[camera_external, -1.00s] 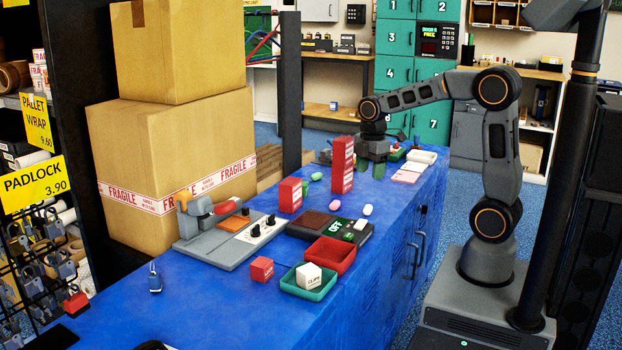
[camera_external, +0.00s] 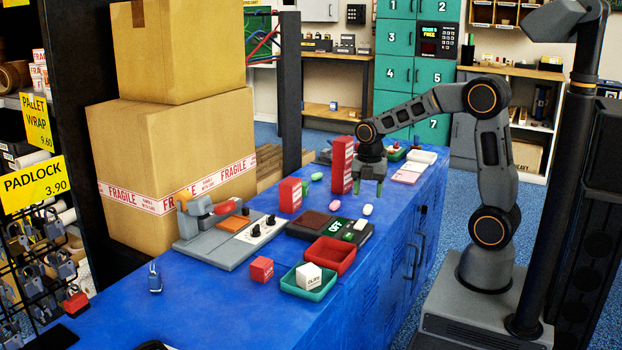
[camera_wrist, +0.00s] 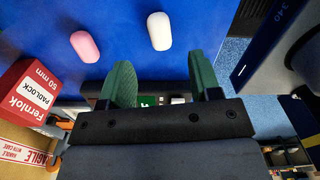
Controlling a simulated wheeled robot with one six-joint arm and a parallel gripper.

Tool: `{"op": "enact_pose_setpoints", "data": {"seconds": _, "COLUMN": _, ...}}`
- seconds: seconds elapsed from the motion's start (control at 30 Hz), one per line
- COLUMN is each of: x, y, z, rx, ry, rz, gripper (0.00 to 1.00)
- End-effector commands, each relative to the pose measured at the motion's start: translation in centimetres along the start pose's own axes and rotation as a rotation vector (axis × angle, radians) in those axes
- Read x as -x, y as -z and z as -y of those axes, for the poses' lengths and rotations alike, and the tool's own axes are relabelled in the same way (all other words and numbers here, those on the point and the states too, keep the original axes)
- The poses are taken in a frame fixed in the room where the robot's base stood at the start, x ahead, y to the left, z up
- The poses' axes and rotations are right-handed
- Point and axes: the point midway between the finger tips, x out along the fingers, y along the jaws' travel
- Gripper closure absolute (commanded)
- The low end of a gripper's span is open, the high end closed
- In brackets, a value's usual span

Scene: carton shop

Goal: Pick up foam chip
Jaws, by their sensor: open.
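A white foam chip (camera_external: 367,210) and a pink foam chip (camera_external: 334,205) lie apart on the blue bench. A green chip (camera_external: 316,177) lies farther back, left of the tall red box. In the wrist view the white chip (camera_wrist: 159,30) is beyond the fingertips, roughly in line with the gap between them, and the pink chip (camera_wrist: 85,46) is to the left. My gripper (camera_external: 368,190) is open and empty, above the bench just behind the white chip. Its two green fingers also show in the wrist view (camera_wrist: 163,72).
A tall red box (camera_external: 342,165) stands close left of my gripper; a shorter red box (camera_external: 290,195) is farther left. A scale (camera_external: 340,228), a red tray (camera_external: 345,268) and a teal tray (camera_external: 292,290) holding a white cube sit nearer the camera.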

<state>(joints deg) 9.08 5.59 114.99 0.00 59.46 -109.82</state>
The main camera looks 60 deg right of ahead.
Motion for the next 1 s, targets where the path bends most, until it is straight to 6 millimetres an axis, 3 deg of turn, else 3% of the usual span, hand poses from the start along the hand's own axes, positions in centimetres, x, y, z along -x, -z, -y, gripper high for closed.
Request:
{"op": "enact_pose_setpoints", "data": {"seconds": 0.17, "x": -1.0, "y": 0.0, "z": 0.0, "rx": -0.001, "ry": 0.000, "rz": 0.000, "gripper": 0.43}}
{"op": "enact_pose_setpoints", "data": {"seconds": 0.5, "x": -5.2, "y": -0.2, "z": 0.1, "rx": -0.001, "ry": 0.000, "rz": 0.000, "gripper": 0.43}}
{"op": "enact_pose_setpoints", "data": {"seconds": 0.83, "x": -5.6, "y": -0.2, "z": 0.1, "rx": -0.001, "ry": 0.000, "rz": 0.000, "gripper": 0.43}}
{"op": "enact_pose_setpoints", "data": {"seconds": 1.0, "x": -5.5, "y": -0.2, "z": 0.1, "rx": -0.001, "ry": -0.001, "rz": 0.000, "gripper": 0.58}}
